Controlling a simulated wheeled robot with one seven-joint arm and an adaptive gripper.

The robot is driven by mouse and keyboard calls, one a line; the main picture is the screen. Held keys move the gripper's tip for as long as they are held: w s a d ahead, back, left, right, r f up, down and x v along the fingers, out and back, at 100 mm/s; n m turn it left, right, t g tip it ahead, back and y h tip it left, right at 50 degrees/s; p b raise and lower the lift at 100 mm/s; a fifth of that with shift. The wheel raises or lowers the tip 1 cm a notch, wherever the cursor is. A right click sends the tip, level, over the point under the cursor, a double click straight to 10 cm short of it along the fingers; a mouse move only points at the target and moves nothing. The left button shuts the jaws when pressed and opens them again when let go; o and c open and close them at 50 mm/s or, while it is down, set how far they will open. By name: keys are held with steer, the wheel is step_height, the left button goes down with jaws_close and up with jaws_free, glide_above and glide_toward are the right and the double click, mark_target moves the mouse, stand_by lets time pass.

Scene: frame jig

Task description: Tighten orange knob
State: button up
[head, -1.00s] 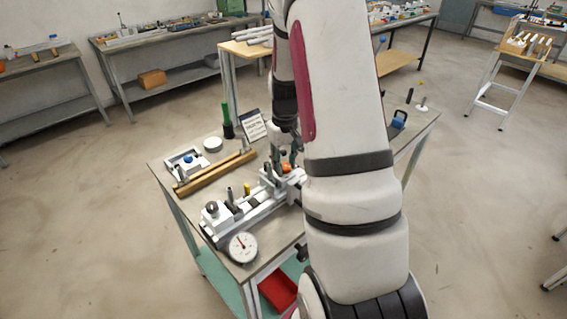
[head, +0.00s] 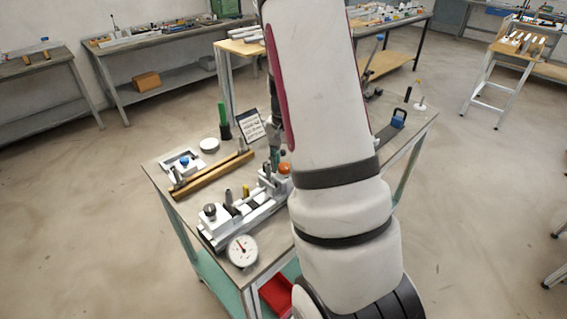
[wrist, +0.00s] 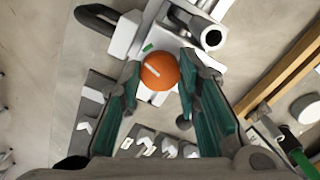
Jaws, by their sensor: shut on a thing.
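The orange knob (wrist: 159,71) is a round ball with a pale line across its top, between my fingertips in the wrist view. My gripper (wrist: 159,76) is shut on it, with one green-padded finger on each side. In the head view the orange knob (head: 284,168) shows beside my arm, on the far end of the white and grey frame jig (head: 238,216). My gripper is mostly hidden behind my arm there. A small green mark lies next to the knob on the white block in the wrist view.
A dial gauge (head: 242,250) sits at the jig's near end. A wooden bar (head: 213,177), a white disc (head: 209,145), a green-topped post (head: 224,120) and a small sign (head: 250,125) stand farther back. A blue-handled item (head: 398,118) is at the table's right.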

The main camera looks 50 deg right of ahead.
steer(key=shift+m, duration=0.5)
steer(key=o, duration=1.1)
steer(key=shift+o, duration=0.2)
step_height(320, 180, up, 12)
stand_by(0.3)
